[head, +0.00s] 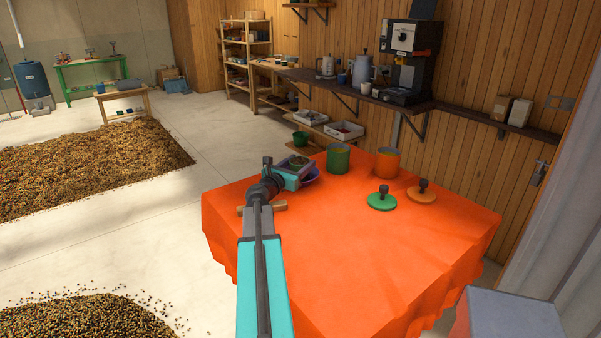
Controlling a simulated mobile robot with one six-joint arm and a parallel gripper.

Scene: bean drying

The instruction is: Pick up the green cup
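The green cup (338,160) stands upright on the orange-covered table (390,250), near its far edge. An orange cup (386,164) stands just right of it. A green lid (382,202) and an orange lid (422,193), each with a dark knob, lie in front of the cups. My teal arm reaches in from the bottom, and my gripper (297,165) seems to be at its far end, left of the green cup and apart from it. Something purple (312,177) shows partly behind the arm's end.
A light brown wooden piece (279,206) shows beside my arm. A dark wall shelf (440,107) holding a coffee machine (408,60) runs behind the table. A green container (300,138) stands behind the table. The table's front and right are clear. Beans (80,165) cover floor areas at left.

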